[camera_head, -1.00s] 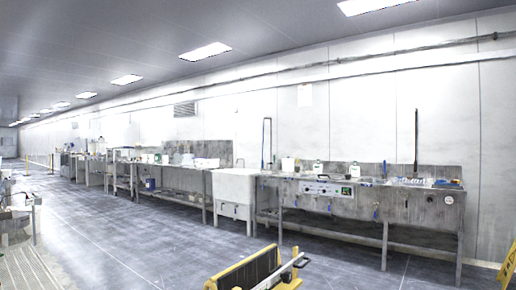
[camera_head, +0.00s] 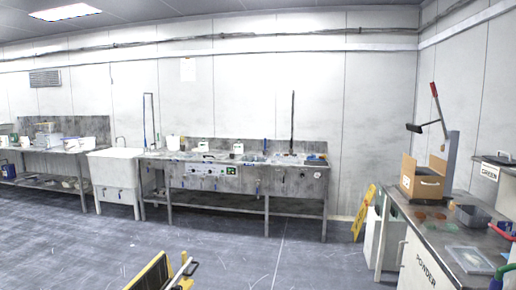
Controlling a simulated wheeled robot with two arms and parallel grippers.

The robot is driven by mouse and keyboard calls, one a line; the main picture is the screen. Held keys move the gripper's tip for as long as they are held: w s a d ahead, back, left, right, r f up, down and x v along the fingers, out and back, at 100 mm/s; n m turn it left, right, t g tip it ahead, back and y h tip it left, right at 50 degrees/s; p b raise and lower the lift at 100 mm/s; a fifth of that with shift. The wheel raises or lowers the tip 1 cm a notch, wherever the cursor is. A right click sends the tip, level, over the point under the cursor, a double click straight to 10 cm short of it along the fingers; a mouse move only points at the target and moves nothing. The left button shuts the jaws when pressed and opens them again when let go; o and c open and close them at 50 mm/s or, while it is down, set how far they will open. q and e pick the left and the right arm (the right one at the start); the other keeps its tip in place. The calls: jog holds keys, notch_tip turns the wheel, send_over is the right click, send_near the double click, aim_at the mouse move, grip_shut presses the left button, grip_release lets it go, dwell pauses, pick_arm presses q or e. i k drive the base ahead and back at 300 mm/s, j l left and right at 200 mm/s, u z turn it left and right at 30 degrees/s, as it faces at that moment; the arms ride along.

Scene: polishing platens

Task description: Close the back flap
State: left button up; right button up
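An open brown cardboard box (camera_head: 428,186) stands on the workbench at the right of the head view. A flap (camera_head: 409,168) stands up at its left side. The box is small and far in this view, so I cannot tell which flap is the back one or how the others lie. Neither of my grippers is in view.
The grey-topped bench (camera_head: 425,235) also bears a lever press (camera_head: 450,155), a grey bin (camera_head: 472,216) and a clear tray (camera_head: 468,258). A yellow sign (camera_head: 364,212) leans beside it. A yellow-and-black object (camera_head: 152,273) stands at the bottom. Open floor (camera_head: 300,265) lies between.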

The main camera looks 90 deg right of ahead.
aim_at(438, 164)
jog(key=l+z, duration=0.1)
jog(key=z, duration=0.35)
jog(key=l+z, duration=0.1)
jog(key=z, duration=0.4)
jog(key=l+z, duration=0.1)
jog(key=z, duration=0.35)
jog(key=i+z, duration=0.1)
jog(key=z, duration=0.4)
jog(key=i+l+z, duration=0.1)
jog(key=z, duration=0.8)
jog(key=i+z, duration=0.7)
jog(key=z, duration=0.2)
jog(key=i+j+z, duration=0.3)
jog(key=z, duration=0.15)
jog(key=i+j+z, duration=0.3)
jog(key=z, duration=0.15)
